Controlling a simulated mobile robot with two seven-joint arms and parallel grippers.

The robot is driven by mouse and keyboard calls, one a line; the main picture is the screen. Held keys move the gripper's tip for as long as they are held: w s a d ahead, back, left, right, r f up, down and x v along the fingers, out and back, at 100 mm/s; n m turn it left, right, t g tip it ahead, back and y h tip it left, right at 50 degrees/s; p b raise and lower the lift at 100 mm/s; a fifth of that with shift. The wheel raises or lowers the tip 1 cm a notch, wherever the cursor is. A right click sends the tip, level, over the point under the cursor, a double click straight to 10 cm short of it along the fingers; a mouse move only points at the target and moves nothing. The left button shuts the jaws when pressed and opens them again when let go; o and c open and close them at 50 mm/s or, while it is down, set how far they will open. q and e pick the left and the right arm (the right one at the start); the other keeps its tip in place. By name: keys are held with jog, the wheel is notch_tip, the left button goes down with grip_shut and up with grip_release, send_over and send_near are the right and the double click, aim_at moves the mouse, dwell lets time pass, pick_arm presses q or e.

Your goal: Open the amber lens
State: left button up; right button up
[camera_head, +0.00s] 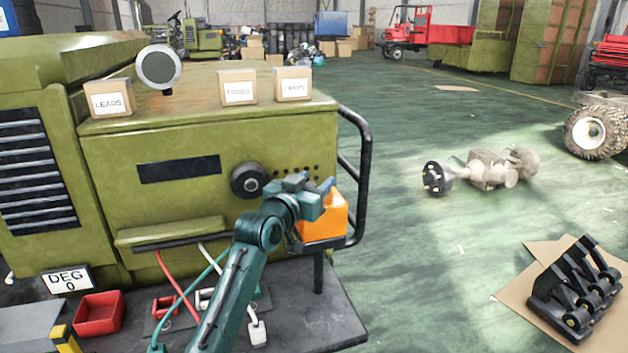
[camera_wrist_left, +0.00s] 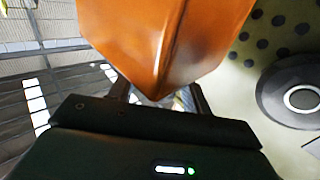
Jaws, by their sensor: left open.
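The amber lens (camera_head: 322,224) is an orange, box-like cover on a short dark post at the right front corner of the green machine (camera_head: 120,165). My left gripper (camera_head: 322,192) is at the lens's upper left side, with its jaws open. In the left wrist view the lens (camera_wrist_left: 165,35) fills the top middle, right ahead of the open fingers (camera_wrist_left: 160,97). I cannot tell whether the fingers touch it. My gripper and wrist hide part of the lens in the head view. My right gripper is not in view.
A black knob (camera_head: 249,180) and small holes lie left of the lens. A black tube rail (camera_head: 362,185) curves close behind it on the right. Small boxes and a round lamp (camera_head: 159,67) stand on the machine. A red bin (camera_head: 98,314) and cables are below.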

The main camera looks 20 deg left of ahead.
pick_arm(q)
jog(key=shift+w+d, duration=0.1)
jog(key=shift+w, duration=0.15)
jog(key=shift+c, duration=0.6)
grip_shut()
